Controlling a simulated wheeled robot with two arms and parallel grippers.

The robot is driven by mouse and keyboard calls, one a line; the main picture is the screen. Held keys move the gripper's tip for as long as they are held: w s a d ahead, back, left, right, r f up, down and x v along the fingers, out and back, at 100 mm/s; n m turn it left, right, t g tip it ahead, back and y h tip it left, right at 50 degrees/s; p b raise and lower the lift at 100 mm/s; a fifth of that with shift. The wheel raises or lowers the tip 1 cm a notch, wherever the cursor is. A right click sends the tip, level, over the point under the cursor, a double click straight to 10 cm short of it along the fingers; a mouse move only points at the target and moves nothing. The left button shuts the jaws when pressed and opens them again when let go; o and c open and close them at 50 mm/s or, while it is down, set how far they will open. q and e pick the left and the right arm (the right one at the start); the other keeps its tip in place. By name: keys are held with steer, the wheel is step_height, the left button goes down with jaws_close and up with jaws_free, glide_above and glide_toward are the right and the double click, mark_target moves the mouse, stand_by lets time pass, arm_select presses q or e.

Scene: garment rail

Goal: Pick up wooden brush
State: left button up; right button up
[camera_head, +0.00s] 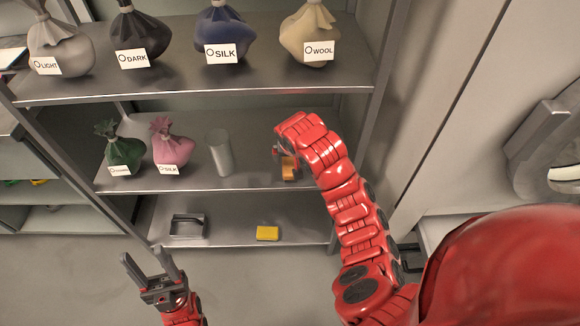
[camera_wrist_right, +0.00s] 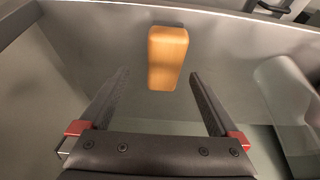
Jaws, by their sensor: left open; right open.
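The wooden brush (camera_wrist_right: 167,58) shows in the right wrist view as an orange-brown block with rounded edges, with a dark strip at its far end. It lies on the grey middle shelf. In the head view its orange side (camera_head: 289,168) shows at the shelf's right part, partly hidden by my right arm. My right gripper (camera_wrist_right: 158,76) is open and empty; the brush's near end lies between and just ahead of its fingertips. My left gripper (camera_head: 146,256) is open and empty, low in front of the shelves, apart from everything.
On the middle shelf (camera_head: 245,182) stand a grey cylinder (camera_head: 219,153), a pink bag (camera_head: 171,147) and a green bag (camera_head: 123,150). Several labelled bags fill the upper shelf (camera_head: 270,72). Below are a yellow block (camera_head: 267,233) and a metal box (camera_head: 189,226). A post (camera_head: 385,70) stands right.

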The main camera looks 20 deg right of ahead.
mark_target(290, 162)
steer(key=x, duration=0.4)
steer(key=shift+w+a, duration=0.3)
steer(key=shift+w+d+f, duration=0.1)
steer(key=shift+w+f, duration=0.05)
steer(key=shift+f, duration=0.15)
steer(key=shift+f, duration=0.25)
jaws_close()
stand_by(0.5)
steer(key=shift+r, duration=0.15)
